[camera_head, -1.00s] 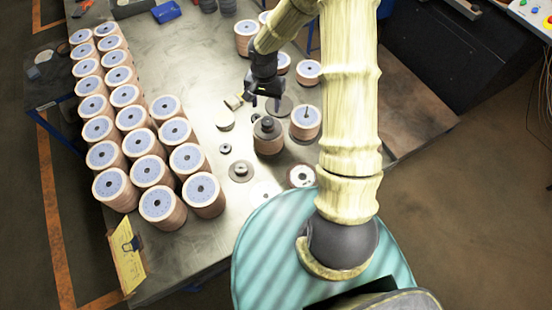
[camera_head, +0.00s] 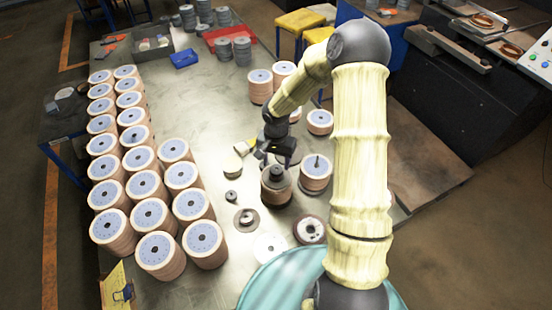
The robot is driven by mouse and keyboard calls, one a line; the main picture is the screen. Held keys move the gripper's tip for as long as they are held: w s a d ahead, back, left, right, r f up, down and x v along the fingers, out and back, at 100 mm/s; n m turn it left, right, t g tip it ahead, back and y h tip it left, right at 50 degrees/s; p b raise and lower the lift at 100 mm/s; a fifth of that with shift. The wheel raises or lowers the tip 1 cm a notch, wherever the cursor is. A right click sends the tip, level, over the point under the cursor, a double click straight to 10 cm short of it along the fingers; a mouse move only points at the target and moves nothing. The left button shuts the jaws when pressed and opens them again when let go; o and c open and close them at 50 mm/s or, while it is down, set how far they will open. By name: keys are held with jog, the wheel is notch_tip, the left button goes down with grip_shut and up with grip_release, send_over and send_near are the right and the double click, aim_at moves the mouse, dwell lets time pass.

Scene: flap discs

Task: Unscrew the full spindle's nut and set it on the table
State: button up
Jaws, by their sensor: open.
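A spindle stack of brown discs (camera_head: 276,194) stands on the metal table, capped by a dark plate. A dark nut (camera_head: 276,172) sits on top of it. My gripper (camera_head: 275,158) is open and empty, pointing down. In the picture it appears just above and behind the nut; I cannot tell the exact height gap. Right beside this stack, another disc stack with a pale blue top (camera_head: 316,165) has a thin dark rod standing out of it and no nut on it.
Rows of disc stacks (camera_head: 154,250) fill the table's left side. Small round parts (camera_head: 246,219), a white disc (camera_head: 269,247) and a short cylinder (camera_head: 310,230) lie near the spindle. Bare table (camera_head: 215,110) shows in the middle.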

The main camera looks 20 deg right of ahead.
aim_at(276, 170)
jog(key=shift+w+f+b, duration=0.1)
jog(key=shift+f+b, duration=1.45)
jog(key=shift+f, duration=0.35)
